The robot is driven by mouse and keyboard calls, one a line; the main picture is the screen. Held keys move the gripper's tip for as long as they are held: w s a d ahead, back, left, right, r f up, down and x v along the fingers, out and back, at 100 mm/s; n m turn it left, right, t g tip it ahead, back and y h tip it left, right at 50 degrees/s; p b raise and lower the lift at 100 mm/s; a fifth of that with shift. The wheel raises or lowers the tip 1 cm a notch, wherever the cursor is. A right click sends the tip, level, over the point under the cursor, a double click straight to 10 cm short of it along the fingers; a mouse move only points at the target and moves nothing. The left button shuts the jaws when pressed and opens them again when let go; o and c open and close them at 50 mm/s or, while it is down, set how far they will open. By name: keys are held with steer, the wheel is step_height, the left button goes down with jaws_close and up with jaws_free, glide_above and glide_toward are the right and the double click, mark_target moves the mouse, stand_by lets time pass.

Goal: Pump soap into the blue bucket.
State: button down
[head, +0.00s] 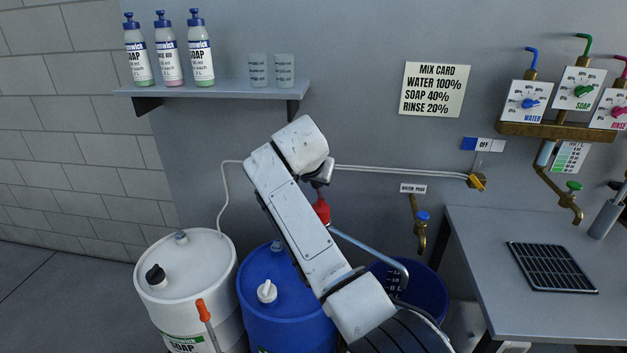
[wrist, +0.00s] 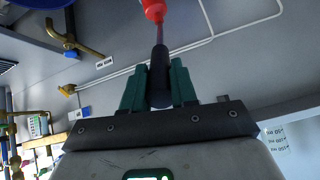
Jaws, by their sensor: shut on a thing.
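The blue bucket (head: 432,290) stands on the floor right of my forearm, partly hidden by it; litre marks show inside. A blue edge also shows in the wrist view (wrist: 30,4). A red hand pump (head: 320,210) stands behind my arm, its lower end hidden. Its grey spout (head: 368,249) slopes right and hooks down over the bucket. My gripper (head: 322,184) is above the pump. In the wrist view its green fingers (wrist: 159,85) are shut on the black pump handle (wrist: 159,72). A white soap drum (head: 190,265) stands at left with a black cap.
A blue drum (head: 285,300) with a white cap stands beside the soap drum. An orange-handled tool (head: 203,310) is in front. A brass tap (head: 420,225) hangs above the bucket. A grey bench (head: 490,230) stands at right. A shelf (head: 225,88) with bottles and cups is above.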

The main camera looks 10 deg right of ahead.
steer(key=shift+r, duration=0.15)
steer(key=c, duration=0.9)
jaws_free()
steer(key=shift+w, duration=0.1)
steer(key=b+v, duration=0.2)
steer(key=v, duration=0.8)
steer(key=shift+s+a+r+b, duration=0.1)
steer(key=shift+s+r+b, duration=0.05)
steer(key=shift+s+b, duration=0.2)
